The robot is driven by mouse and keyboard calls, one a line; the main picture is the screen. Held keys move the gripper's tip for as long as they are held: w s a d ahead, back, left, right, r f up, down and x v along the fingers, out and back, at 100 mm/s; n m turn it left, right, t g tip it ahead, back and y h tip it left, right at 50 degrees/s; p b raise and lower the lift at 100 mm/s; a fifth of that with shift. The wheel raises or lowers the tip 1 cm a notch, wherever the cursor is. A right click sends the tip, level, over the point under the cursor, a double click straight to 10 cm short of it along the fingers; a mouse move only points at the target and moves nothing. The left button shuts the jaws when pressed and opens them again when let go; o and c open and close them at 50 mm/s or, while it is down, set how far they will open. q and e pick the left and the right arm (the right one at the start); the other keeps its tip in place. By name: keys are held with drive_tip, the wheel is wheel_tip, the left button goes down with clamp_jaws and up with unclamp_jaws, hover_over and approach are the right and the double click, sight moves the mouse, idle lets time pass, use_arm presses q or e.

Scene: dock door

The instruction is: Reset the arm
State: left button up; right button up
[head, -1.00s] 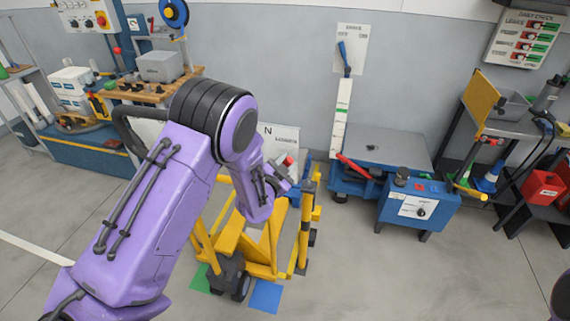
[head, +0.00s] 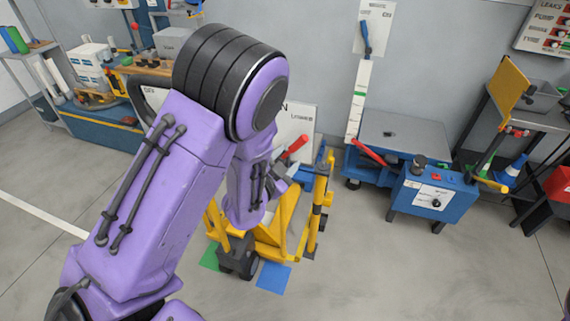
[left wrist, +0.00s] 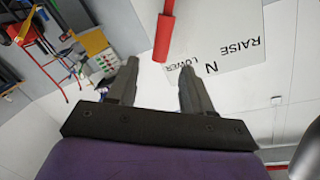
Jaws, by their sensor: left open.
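My left arm comes in from the left and its gripper (head: 281,180) is partly hidden behind my purple wrist, beside a red lever (head: 294,147) on the yellow and blue cart. In the left wrist view the two dark fingers (left wrist: 158,72) are apart with nothing between them. The red lever (left wrist: 164,38) hangs just beyond the fingertips, apart from them. Behind it is a white panel (left wrist: 225,48) marked RAISE, N and LOWER. The panel (head: 298,122) is partly hidden by my arm in the head view. My right gripper is not in view.
The yellow cart frame (head: 322,195) stands near green and blue floor patches (head: 273,277). Benches stand along the back wall. The floor at front right is clear.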

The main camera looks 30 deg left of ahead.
use_arm(q)
drive_tip(key=shift+s, duration=0.25)
idle(0.3)
drive_tip(key=s+a+f+n+g+y, duration=0.1)
drive_tip(key=s+f+n+g, duration=0.2)
drive_tip(key=s+f+n, duration=0.3)
drive_tip(key=s+f+n+g+y, duration=0.1)
drive_tip(key=s+f+n+g, duration=0.25)
drive_tip(key=f, duration=0.55)
drive_tip(key=s+f+n+g, duration=0.1)
drive_tip(key=s+f+g, duration=0.2)
drive_tip(key=s+f, duration=0.3)
drive_tip(key=s+f+n+g, duration=0.2)
drive_tip(key=s+f+g, duration=0.2)
drive_tip(key=s, duration=1)
wheel_tip(320, 180, down, 3)
drive_tip(key=shift+s+d+r, duration=0.1)
drive_tip(key=shift+s+d, duration=0.25)
drive_tip(key=shift+s, duration=0.05)
drive_tip(key=shift+n, duration=0.25)
